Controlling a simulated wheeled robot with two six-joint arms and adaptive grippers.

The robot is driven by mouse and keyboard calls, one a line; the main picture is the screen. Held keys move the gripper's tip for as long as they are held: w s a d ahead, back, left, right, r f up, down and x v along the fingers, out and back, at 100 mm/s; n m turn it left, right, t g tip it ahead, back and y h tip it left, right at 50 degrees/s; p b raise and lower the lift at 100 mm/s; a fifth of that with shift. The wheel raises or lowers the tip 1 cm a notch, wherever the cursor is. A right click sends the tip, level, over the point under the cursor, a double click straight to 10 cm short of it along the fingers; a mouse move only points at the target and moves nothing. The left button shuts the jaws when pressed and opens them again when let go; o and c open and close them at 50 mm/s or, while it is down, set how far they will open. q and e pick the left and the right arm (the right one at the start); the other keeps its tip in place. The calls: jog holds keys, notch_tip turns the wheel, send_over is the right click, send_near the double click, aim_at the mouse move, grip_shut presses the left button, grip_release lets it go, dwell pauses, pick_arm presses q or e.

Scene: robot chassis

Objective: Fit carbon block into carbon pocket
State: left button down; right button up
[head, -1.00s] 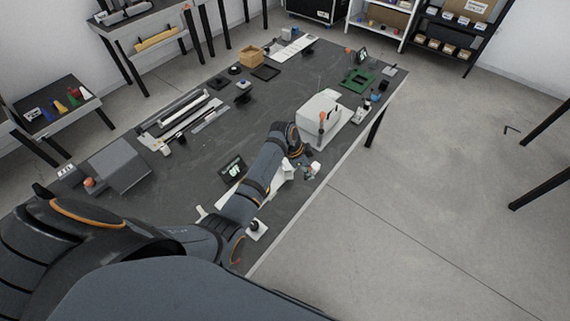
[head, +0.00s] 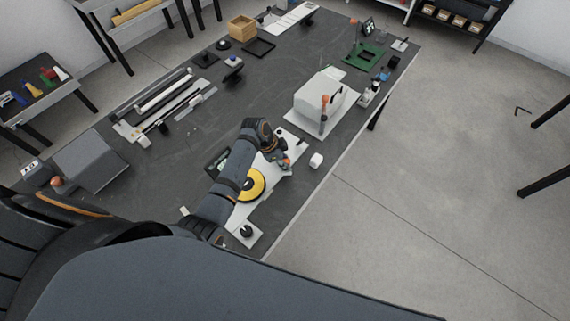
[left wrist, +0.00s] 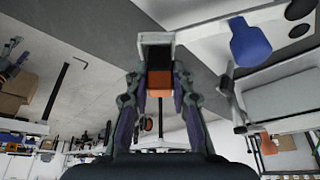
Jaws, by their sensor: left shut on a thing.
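My left gripper (head: 281,160) is low over the right part of the long dark table. In the left wrist view my left gripper (left wrist: 158,90) is shut on a block (left wrist: 159,83) with an orange band and a dark end face in a pale frame. I cannot tell for sure that this is the carbon block. In the head view the held block is too small to make out. A pale plate (head: 268,164) lies under the gripper and forearm. I cannot pick out the carbon pocket with certainty. My right gripper is not in view.
A yellow disc (head: 252,185) lies beside my forearm. A small white cylinder (head: 316,160) stands right of the gripper, near the table edge. A large white housing (head: 318,98) stands beyond it. A black knob on a white base (head: 246,231) is nearer. The table middle is mostly clear.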

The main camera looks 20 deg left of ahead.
pick_arm(q)
jog(key=c, duration=1.6)
grip_release()
jog(key=shift+d+f, duration=0.1)
jog(key=shift+d, duration=0.25)
jog(key=shift+c, duration=0.2)
jog(key=shift+o, duration=1.3)
jog(key=shift+s+a, duration=0.1)
jog(key=shift+o, duration=1)
jog(key=shift+s+a, duration=0.1)
jog(key=shift+a, duration=0.15)
jog(key=shift+d+r, duration=0.1)
jog(key=shift+r, duration=0.2)
jog(key=b+v, duration=0.1)
jog(key=v, duration=1)
jog(key=shift+r, duration=0.35)
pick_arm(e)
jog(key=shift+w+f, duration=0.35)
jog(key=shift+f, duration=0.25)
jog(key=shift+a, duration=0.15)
